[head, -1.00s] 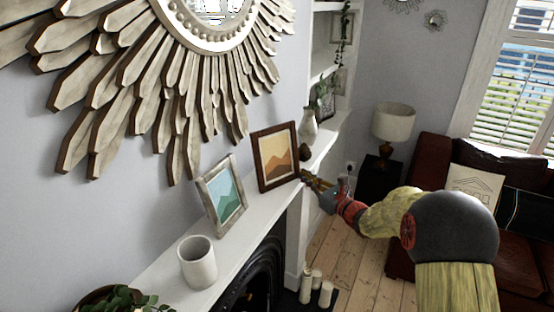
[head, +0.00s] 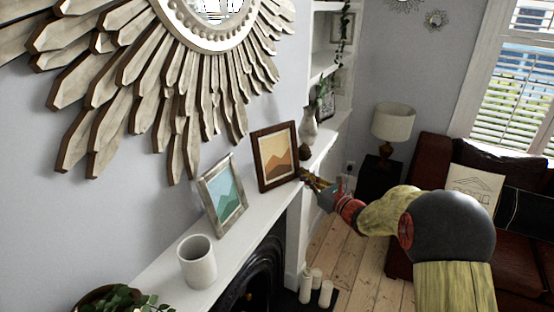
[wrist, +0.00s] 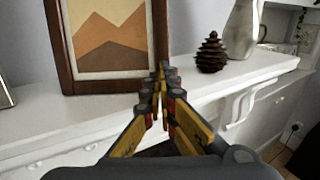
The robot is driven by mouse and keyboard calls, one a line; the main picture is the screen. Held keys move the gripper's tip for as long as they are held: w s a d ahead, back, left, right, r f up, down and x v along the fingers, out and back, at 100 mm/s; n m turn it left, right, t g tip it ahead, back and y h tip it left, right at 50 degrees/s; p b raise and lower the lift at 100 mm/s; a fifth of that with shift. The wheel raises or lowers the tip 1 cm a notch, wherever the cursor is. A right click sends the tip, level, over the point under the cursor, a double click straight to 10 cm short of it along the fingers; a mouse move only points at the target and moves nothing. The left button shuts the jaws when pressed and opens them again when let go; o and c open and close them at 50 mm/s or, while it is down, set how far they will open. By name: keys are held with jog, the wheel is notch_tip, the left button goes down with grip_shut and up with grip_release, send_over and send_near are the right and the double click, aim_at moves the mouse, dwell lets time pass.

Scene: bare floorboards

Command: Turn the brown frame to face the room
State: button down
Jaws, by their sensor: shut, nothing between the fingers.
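The brown frame (head: 275,157) stands upright on the white mantel, holding a picture of orange and brown hills. In the wrist view the brown frame (wrist: 109,42) fills the upper left, its picture side towards the camera. My gripper (head: 304,176) is at the frame's lower right corner in the head view. In the wrist view my gripper (wrist: 160,72) is shut and empty, its tips just in front of the frame's right edge. I cannot tell whether the tips touch the frame. The tips hide the frame's lower right corner.
A grey frame (head: 222,197) with a green hill picture and a white cup (head: 197,262) stand nearer on the mantel (head: 250,222). A dark pinecone (wrist: 211,53) and a pale vase (wrist: 241,30) stand to the right of the brown frame. Candles (head: 316,287) stand below.

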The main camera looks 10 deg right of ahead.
aim_at(290, 166)
jog(key=shift+b+x, duration=1.05)
jog(key=shift+x, duration=2.7)
jog(key=b+v, duration=0.1)
jog(key=v, duration=1.2)
